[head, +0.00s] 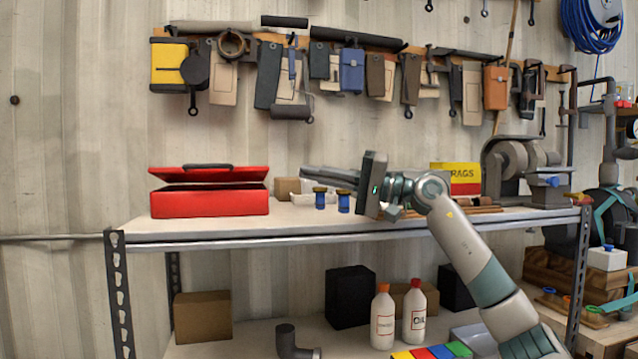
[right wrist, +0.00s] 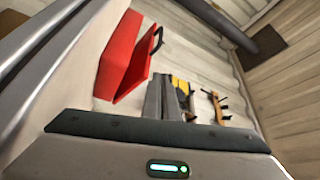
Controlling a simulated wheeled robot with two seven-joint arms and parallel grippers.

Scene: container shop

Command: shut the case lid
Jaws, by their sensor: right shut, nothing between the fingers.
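The red case (head: 209,204) stands on the left part of the workbench top. Its red lid (head: 172,175) is partly raised, with a dark gap between lid and body. A dark handle sits on the lid. My right gripper (head: 304,173) is shut and empty, to the right of the case and apart from it, its fingers pointing left at about lid height. In the right wrist view the red case (right wrist: 120,58) appears turned on its side beyond the shut fingers (right wrist: 167,82), with the lid standing at an angle to the body. My left gripper is not in view.
Blue jars (head: 343,201) with dark lids, a cardboard box (head: 287,188) and a white tray stand near my right gripper. A yellow and red rags box (head: 456,176) and a grinder (head: 508,164) are further right. The bench front between case and jars is clear.

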